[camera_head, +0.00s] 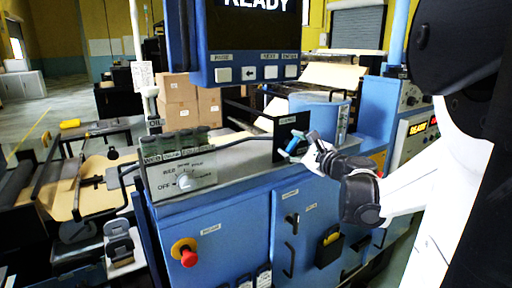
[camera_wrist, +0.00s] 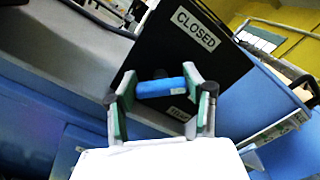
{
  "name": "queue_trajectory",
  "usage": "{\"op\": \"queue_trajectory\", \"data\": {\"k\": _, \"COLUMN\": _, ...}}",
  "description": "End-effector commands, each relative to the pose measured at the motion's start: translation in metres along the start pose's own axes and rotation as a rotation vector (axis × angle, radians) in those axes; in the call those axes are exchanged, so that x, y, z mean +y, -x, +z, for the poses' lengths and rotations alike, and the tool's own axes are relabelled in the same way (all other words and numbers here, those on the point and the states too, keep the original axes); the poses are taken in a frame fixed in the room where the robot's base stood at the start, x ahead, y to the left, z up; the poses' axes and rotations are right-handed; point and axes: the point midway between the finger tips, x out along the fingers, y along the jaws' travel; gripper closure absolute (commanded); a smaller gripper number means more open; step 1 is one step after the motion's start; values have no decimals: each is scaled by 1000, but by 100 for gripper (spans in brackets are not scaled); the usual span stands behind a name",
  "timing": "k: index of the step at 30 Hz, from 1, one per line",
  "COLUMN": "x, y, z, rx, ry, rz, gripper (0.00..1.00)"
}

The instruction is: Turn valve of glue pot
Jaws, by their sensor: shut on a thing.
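The valve handle (camera_wrist: 161,88) is a short blue bar in front of this plate. It also shows in the head view (camera_head: 293,146). My gripper (camera_wrist: 162,97) is shut on the valve handle, with one green-padded finger at each end of the bar.
A selector panel (camera_head: 184,178) stands on the counter to the left. A display (camera_head: 247,40) reading READY hangs above. A red stop button (camera_head: 188,257) and black cabinet handles (camera_head: 291,222) are on the blue front below. Cardboard boxes (camera_head: 178,100) are behind.

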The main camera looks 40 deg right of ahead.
Motion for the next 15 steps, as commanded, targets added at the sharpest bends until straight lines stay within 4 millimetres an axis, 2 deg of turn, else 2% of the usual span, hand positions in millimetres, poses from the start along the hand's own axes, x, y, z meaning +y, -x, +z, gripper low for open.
{"op": "queue_trajectory", "data": {"k": 15, "x": 3, "y": 0, "z": -1, "rx": 0, "ry": 478, "rz": 0, "gripper": 80}}
